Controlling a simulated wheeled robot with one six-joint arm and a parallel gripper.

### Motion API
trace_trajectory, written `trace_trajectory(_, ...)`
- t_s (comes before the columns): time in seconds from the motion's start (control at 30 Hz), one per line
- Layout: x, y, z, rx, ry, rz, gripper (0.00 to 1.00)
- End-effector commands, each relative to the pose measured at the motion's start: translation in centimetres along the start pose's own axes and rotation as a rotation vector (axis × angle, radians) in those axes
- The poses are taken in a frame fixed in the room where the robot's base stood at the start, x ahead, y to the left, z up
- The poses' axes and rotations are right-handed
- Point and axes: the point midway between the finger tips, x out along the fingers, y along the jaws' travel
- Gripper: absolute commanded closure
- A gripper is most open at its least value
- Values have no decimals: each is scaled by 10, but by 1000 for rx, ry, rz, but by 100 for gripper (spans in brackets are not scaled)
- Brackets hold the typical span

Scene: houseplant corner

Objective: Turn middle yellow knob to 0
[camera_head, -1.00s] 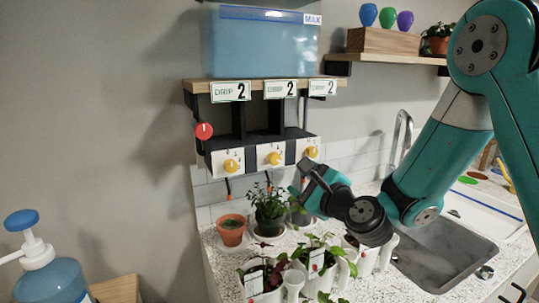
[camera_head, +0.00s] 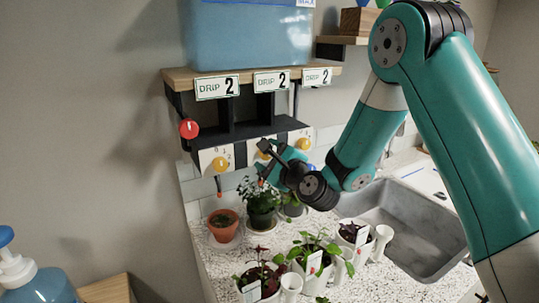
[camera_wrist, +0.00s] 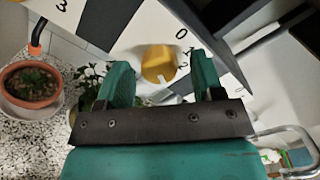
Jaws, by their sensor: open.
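The middle yellow knob (camera_wrist: 158,62) sits on a white panel with printed numbers, and "0" is legible beside it in the wrist view. A pale mark on the knob points toward the lower right of that view. My gripper (camera_wrist: 160,72) is open, with one teal finger on each side of the knob as seen there; I see no clear contact. In the head view my gripper (camera_head: 268,152) is at the middle panel and hides most of that knob. The left yellow knob (camera_head: 220,163) and right yellow knob (camera_head: 303,144) are visible.
The middle drip sign (camera_head: 271,81) reads 2, as do its neighbours. Below stand a terracotta pot (camera_head: 223,224), a leafy plant (camera_head: 261,201) and white planters. A sink (camera_head: 415,225) lies to the right.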

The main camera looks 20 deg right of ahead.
Motion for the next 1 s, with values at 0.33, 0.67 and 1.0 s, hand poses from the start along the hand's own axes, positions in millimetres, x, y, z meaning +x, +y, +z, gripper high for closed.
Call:
trace_trajectory(0.33, 0, 0, -1, -1, 1, 0, 88)
trace_trajectory(0.67, -1, -1, -2, -77, 6, 4, 88)
trace_trajectory(1.0, -1, -2, -2, -345, 15, 15, 88)
